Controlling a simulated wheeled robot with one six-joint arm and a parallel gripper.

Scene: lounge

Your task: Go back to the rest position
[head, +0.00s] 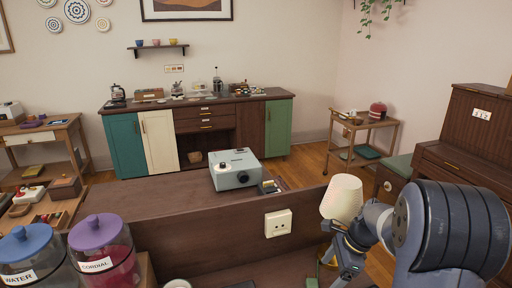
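My gripper (342,262) is at the lower right of the head view, at the end of my blue-grey arm, which reaches in from the right edge. It is in front of the dark wooden panel, just below a cream lampshade-like object (341,197). I cannot tell whether it touches that object. The fingers are small and partly hidden, so their opening is unclear.
A projector (236,170) stands on the dark wooden top (165,200). Drink jars labelled WATER (27,258) and CORDIAL (103,252) are at lower left. A long cabinet (205,126) lines the back wall; a trolley (361,125) and piano (470,135) are right. Floor shows between them.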

